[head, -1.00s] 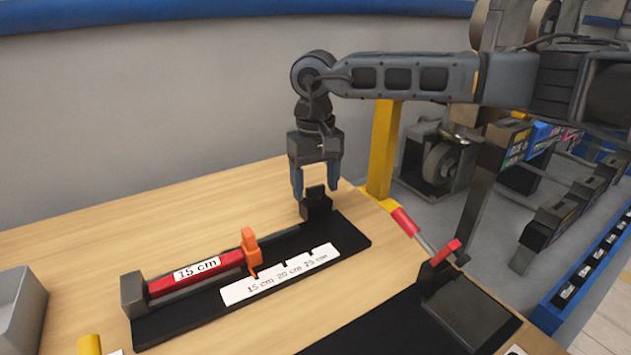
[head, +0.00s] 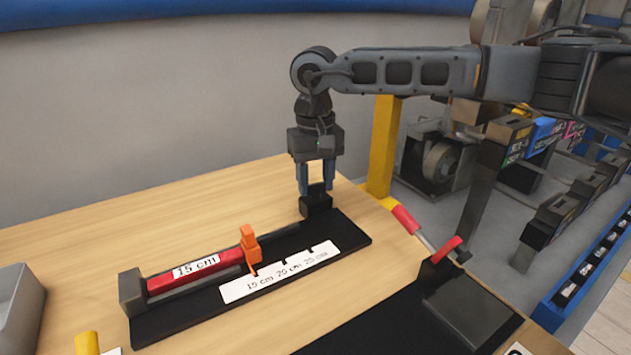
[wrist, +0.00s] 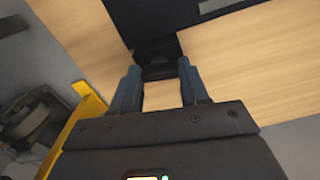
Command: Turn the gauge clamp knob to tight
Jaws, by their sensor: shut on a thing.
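The length gauge has a black base (head: 350,236) on the wooden table, with a red bar (head: 197,271) labelled 15 cm and an orange stop (head: 250,245) at the bar's right end. A white scale strip (head: 280,272) reads 15, 20 and 25 cm. The black clamp knob (head: 317,202) stands at the gauge's far right end. My gripper (head: 316,189) points straight down there and is shut on the knob's upper part. The wrist view shows the dark knob (wrist: 158,58) between my blue fingertips, which partly hide it. Any tight marking is not visible.
A black fixture (head: 470,310) with a red-handled lever (head: 405,220) is at the right front. A yellow post (head: 382,150) rises behind the table corner. A grey bin (head: 18,305) is at the left edge.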

